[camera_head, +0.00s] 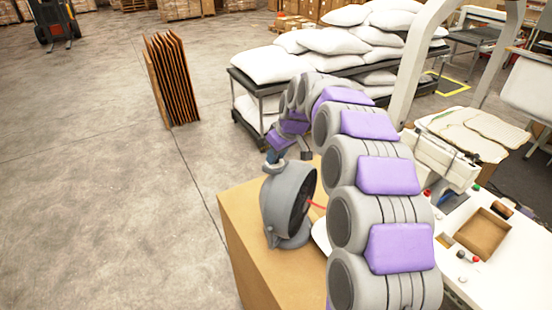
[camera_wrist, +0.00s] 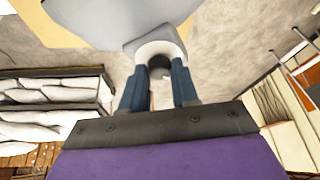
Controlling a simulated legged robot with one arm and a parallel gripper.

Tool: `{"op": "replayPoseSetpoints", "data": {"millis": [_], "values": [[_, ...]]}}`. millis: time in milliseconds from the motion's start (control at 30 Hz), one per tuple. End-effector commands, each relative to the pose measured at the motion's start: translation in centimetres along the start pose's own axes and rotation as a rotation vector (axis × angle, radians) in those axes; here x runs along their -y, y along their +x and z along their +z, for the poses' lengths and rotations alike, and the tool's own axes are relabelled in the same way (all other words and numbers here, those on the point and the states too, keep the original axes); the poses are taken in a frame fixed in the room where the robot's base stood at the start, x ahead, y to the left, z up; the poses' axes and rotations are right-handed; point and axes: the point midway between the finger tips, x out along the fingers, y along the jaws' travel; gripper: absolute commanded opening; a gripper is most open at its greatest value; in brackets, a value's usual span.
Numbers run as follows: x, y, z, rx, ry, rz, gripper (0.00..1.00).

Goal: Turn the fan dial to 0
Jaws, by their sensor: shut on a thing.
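The grey desk fan (camera_head: 287,200) stands upright on a cardboard box, with its dark grille facing right and red streamers in front. My gripper (camera_head: 275,157) reaches down to the top rear of the fan from behind. In the wrist view, the blue fingers of my gripper (camera_wrist: 158,66) close on the sides of a rounded pale grey knob, which looks like the fan dial (camera_wrist: 160,48). The fan's grey body (camera_wrist: 120,14) shows beyond it. The dial's markings cannot be read, so its setting cannot be told.
The cardboard box (camera_head: 250,238) carries the fan. A cart with stacked white pillows (camera_head: 270,64) stands behind my arm. A white worktable (camera_head: 498,284) with a machine and a wooden tray (camera_head: 482,234) is at the right. Folded cardboard (camera_head: 170,80) stands at the left; open floor surrounds it.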

Motion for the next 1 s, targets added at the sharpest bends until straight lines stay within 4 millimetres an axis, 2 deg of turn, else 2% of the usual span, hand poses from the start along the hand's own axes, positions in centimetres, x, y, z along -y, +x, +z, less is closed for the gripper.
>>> {"op": "replayPoseSetpoints", "data": {"millis": [500, 1000], "values": [[-0.49, 0.26, -0.04, 0.001, -0.39, -0.159, 0.0], [-0.52, 0.11, -0.1, 0.002, -0.522, -0.215, 0.0]]}}
